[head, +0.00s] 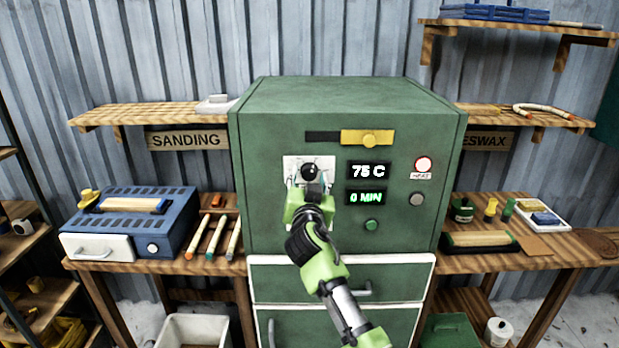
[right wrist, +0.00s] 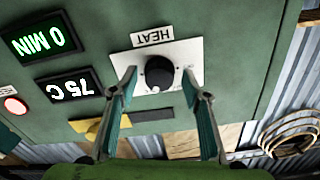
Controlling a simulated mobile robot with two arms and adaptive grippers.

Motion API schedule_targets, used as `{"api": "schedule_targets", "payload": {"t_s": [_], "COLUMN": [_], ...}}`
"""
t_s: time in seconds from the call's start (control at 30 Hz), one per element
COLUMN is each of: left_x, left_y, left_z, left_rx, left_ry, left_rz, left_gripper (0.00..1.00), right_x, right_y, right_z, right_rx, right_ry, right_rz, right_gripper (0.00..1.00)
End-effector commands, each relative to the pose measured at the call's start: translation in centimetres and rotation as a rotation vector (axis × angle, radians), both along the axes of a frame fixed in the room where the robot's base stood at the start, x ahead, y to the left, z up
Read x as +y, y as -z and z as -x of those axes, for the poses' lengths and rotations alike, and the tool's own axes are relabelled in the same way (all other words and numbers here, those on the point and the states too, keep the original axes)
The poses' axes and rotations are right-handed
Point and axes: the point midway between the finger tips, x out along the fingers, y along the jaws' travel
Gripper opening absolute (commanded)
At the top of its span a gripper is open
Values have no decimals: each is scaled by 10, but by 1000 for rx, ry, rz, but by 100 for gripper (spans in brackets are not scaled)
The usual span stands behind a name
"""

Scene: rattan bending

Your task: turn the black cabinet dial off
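The black dial (head: 309,171) sits on a white plate on the front of the green cabinet (head: 345,110). In the right wrist view, which is upside down, the dial (right wrist: 159,73) is on its plate marked HEAT (right wrist: 178,55). My right gripper (head: 310,187) is in front of the plate and hides its lower part in the head view. In the right wrist view its two fingers (right wrist: 160,80) stand apart, one on each side of the dial, with gaps visible. Whether the tips touch the plate is unclear. My left gripper is not in view.
A yellow slider (head: 367,138) is above. Benches with tools (head: 212,240) flank the cabinet.

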Motion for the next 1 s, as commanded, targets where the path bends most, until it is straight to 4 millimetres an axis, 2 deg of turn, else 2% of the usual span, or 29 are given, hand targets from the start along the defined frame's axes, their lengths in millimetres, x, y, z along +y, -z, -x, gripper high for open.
{"api": "schedule_targets", "payload": {"t_s": [0.03,0.13,0.17,0.57,0.77,1.0], "left_x": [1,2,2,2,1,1], "left_y": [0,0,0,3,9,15], "left_z": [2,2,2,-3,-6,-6], "left_rx": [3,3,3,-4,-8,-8], "left_ry": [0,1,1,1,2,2], "left_rz": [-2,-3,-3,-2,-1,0], "left_gripper": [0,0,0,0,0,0], "right_x": [0,0,0,0,0,-1], "right_y": [0,0,0,1,1,1], "right_z": [0,0,0,0,0,0], "right_rx": [0,0,0,0,0,-1], "right_ry": [0,0,-1,-1,-1,0], "right_rz": [0,0,0,49,167,384], "right_gripper": [33,7,5,5,5,5]}}
